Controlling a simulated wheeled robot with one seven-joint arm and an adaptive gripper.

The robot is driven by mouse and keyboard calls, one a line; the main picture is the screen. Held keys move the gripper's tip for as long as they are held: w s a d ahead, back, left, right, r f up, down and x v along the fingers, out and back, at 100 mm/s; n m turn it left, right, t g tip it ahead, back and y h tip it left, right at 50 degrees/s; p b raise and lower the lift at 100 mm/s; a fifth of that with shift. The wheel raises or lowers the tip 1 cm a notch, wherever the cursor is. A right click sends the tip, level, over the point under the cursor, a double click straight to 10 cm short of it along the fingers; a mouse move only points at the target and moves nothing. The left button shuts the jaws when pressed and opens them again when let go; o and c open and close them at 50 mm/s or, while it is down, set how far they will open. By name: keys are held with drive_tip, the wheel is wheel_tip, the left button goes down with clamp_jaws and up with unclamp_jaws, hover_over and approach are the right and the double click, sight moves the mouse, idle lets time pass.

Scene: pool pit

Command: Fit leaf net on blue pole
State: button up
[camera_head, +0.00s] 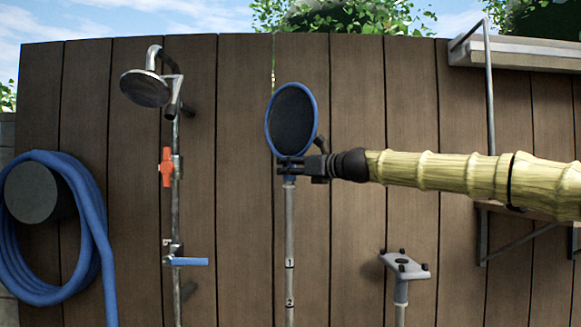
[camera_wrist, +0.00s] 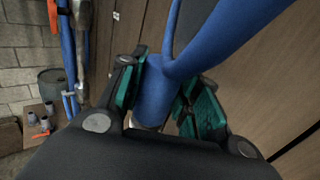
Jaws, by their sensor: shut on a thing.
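The leaf net (camera_head: 291,120) has a blue oval rim and dark mesh and stands upright in front of the wooden fence. My gripper (camera_head: 290,170) is shut around its blue neck, just below the hoop. In the wrist view the net's blue neck (camera_wrist: 153,92) sits between the green pads of my gripper (camera_wrist: 160,102). A pole (camera_head: 289,235) marked 1 and 2 stands upright right below my gripper, in line with the neck. It looks grey, not blue. My gripper hides where neck and pole meet, so I cannot tell whether the neck is on the pole.
A shower pipe (camera_head: 174,200) with orange and blue handles stands to the left. A coiled blue hose (camera_head: 95,215) hangs at far left. A grey stand with a flat top (camera_head: 404,266) is at lower right. A wall shelf (camera_head: 520,52) is at upper right.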

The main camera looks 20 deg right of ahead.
drive_tip(key=shift+f, duration=0.4)
idle(0.4)
idle(0.4)
drive_tip(key=o, duration=1.2)
drive_tip(key=shift+o, duration=0.4)
drive_tip(key=o, duration=0.4)
drive_tip(key=shift+s, duration=0.15)
drive_tip(key=p+v, duration=0.1)
drive_tip(key=v, duration=0.9)
drive_tip(key=shift+s+d, duration=0.3)
drive_tip(key=shift+d, duration=0.05)
